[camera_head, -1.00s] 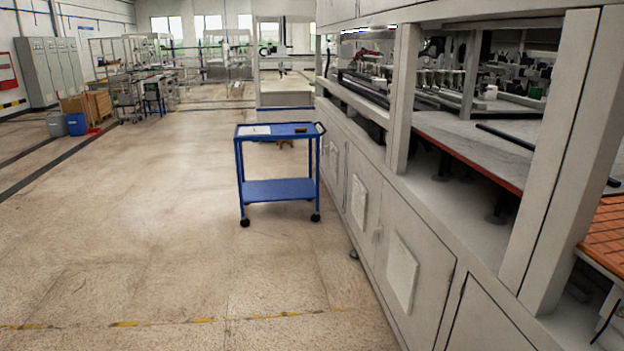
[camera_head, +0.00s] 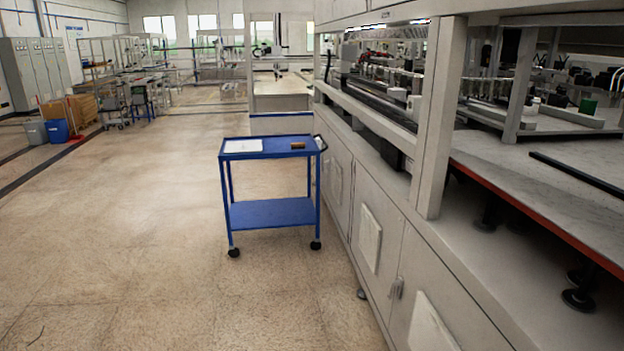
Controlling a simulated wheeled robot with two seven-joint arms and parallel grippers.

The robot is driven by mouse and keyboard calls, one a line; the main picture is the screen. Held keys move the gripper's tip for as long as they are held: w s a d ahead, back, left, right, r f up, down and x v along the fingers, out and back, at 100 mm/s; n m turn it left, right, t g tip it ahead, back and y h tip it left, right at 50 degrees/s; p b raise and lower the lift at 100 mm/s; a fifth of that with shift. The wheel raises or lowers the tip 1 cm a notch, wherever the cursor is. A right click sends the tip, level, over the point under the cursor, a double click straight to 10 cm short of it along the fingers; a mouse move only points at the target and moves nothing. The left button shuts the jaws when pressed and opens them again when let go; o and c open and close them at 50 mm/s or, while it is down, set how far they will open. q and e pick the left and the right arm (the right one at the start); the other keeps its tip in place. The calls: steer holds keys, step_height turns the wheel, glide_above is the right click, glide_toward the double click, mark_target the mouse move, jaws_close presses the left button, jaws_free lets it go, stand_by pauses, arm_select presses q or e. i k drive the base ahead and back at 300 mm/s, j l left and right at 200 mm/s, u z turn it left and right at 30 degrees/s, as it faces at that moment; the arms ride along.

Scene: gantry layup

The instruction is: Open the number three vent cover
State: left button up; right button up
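A row of grey cabinet doors runs along the base of the machine on the right. Light square vent covers sit on these doors: a near one (camera_head: 430,326) at the bottom edge, a middle one (camera_head: 369,238), and a farther one (camera_head: 337,182). No numbers on them can be read, so I cannot tell which is number three. The covers that show look shut. A small latch (camera_head: 396,289) sits at the door edge beside the near cover. Neither of my grippers is in view.
A blue two-shelf cart (camera_head: 270,148) stands on the floor ahead, close to the cabinets, with a white sheet (camera_head: 243,146) and a small brown item (camera_head: 298,145) on top. Open floor (camera_head: 130,240) lies to the left. A blue bin (camera_head: 57,131) stands far left.

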mark_target(369, 237)
steer(key=i+j+z, duration=0.1)
steer(key=i, duration=1.3)
steer(key=i+j+z, duration=0.1)
steer(key=i+z, duration=0.3)
steer(key=i+j+z, duration=0.6)
steer(key=i+z, duration=0.15)
steer(key=i+j+z, duration=0.25)
steer(key=i+j, duration=0.2)
steer(key=j, duration=0.15)
